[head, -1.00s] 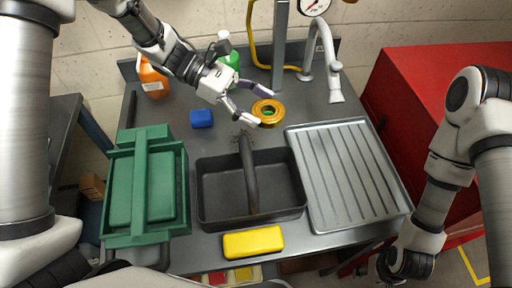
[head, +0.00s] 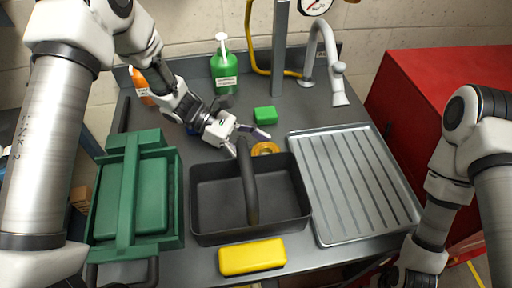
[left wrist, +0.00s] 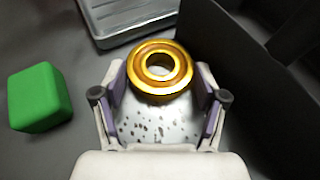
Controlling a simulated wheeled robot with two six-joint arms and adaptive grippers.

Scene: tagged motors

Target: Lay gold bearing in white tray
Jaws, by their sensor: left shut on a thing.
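The gold bearing (head: 265,149) is a thick ring just behind the black caddy, partly hidden by the caddy's rear edge in the head view. My left gripper (head: 250,141) is shut on it; the left wrist view shows the bearing (left wrist: 160,72) between the two purple-padded fingers (left wrist: 160,98). No clearly white tray shows. A silver-grey ribbed metal tray (head: 352,185) lies empty to the right of the caddy, and its corner shows in the left wrist view (left wrist: 125,20). My right gripper is not visible; only its arm shows at the right.
The black caddy (head: 215,230) with a tall handle stands front centre. A green toolbox (head: 120,240) stands left, a yellow block (head: 252,256) in front. A green block (head: 265,115), a green bottle (head: 224,70) and a faucet (head: 335,70) are behind. A red cabinet (head: 440,90) is right.

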